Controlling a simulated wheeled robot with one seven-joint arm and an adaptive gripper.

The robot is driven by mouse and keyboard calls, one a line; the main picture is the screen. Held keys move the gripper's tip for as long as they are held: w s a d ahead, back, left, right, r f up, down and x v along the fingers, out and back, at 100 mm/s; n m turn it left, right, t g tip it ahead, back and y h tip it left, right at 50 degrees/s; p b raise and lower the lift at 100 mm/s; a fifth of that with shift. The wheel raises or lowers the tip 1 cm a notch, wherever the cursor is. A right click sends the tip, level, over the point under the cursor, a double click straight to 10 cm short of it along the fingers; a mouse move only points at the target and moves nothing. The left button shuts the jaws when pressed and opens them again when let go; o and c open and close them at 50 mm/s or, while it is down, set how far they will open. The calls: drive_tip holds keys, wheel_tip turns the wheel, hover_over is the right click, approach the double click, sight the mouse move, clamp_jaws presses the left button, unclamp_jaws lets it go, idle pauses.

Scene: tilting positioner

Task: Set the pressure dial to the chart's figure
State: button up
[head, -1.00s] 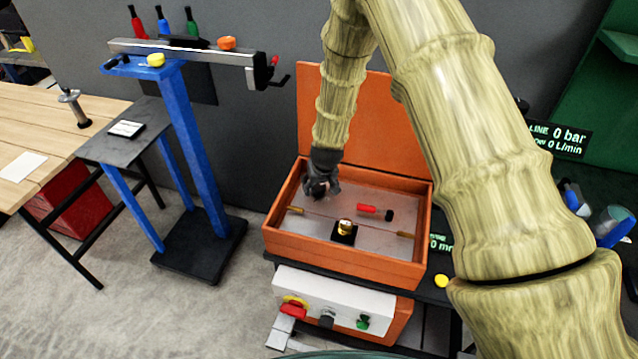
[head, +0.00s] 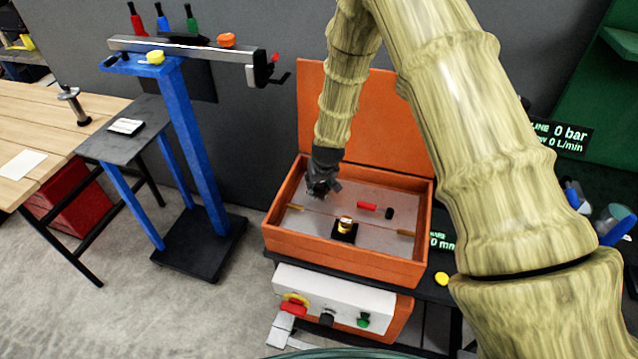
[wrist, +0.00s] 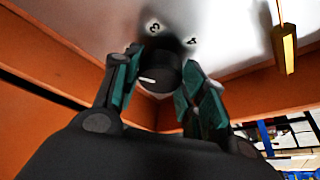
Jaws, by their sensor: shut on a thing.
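The dial is a black round knob (wrist: 158,76) with a white pointer line, on the grey metal plate inside the orange box (head: 340,250). In the wrist view the figures 3 and 4 show on the plate just beyond it; other figures are hidden or out of view. My gripper (wrist: 157,80) has one finger on each side of the knob and is shut on it. In the head view my gripper (head: 322,186) is low at the back left of the box and hides the knob. I cannot make out a chart with a readable figure.
The box's raised lid (head: 370,115) stands behind my gripper. A brass fitting (head: 345,225), a red-handled piece (head: 367,207) and brass bars lie on the plate. A display (head: 558,138) reads 0 bar and 0 L/min. A blue stand (head: 185,140) is to the left.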

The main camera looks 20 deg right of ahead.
drive_tip(key=n+y+b, duration=0.1)
drive_tip(key=n+b, duration=0.1)
drive_tip(key=n+y+b, duration=0.1)
drive_tip(key=n, duration=0.2)
drive_tip(key=shift+d+f+b, duration=0.1)
drive_tip(key=shift+d+b, duration=0.1)
drive_tip(key=shift+b, duration=0.2)
drive_tip(key=n+g+y+b, duration=0.1)
drive_tip(key=n, duration=0.2)
drive_tip(key=n+y+b, duration=0.1)
drive_tip(key=n, duration=0.2)
drive_tip(key=shift+w+n+g, duration=0.15)
drive_tip(key=shift+n+g, duration=0.15)
drive_tip(key=shift+g, duration=0.1)
drive_tip(key=shift+b, duration=0.3)
drive_tip(key=o, duration=1)
drive_tip(key=shift+d, duration=0.1)
drive_tip(key=shift+r, duration=0.2)
drive_tip(key=shift+v, duration=5.95)
